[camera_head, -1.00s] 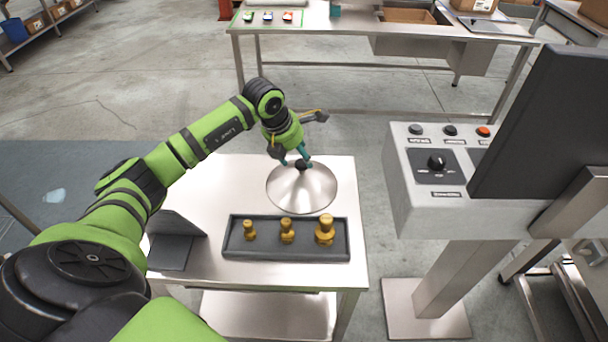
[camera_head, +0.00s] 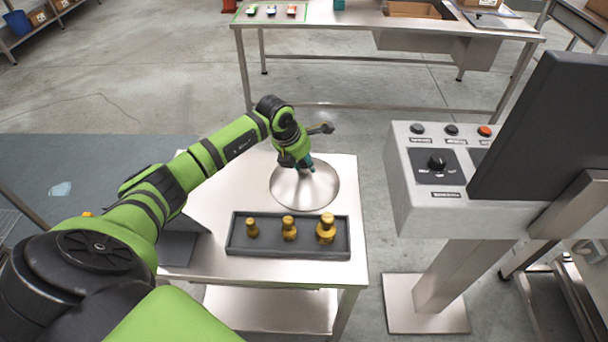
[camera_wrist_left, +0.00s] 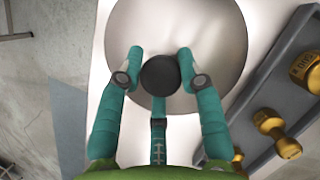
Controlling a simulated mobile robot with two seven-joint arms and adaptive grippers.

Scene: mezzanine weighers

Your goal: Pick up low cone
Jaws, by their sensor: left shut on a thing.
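The low cone (camera_head: 320,190) is a wide, shallow, shiny metal cone on the steel table, behind the dark tray. It also fills the top of the left wrist view (camera_wrist_left: 215,30). Its black knob (camera_wrist_left: 160,75) shows between the teal fingers there; in the head view the fingers hide it. My left gripper (camera_head: 305,168) is over the top of the cone, its fingers (camera_wrist_left: 160,82) shut on the knob from its sides. I cannot tell any gap between the cone and the table. My right gripper is not in view.
A dark tray (camera_head: 287,254) with 3 brass weights stands in front of the cone, close to it. A grey control box (camera_head: 425,215) with a dark screen (camera_head: 545,130) rises to the right. A long steel bench (camera_head: 380,45) stands at the back, across open floor.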

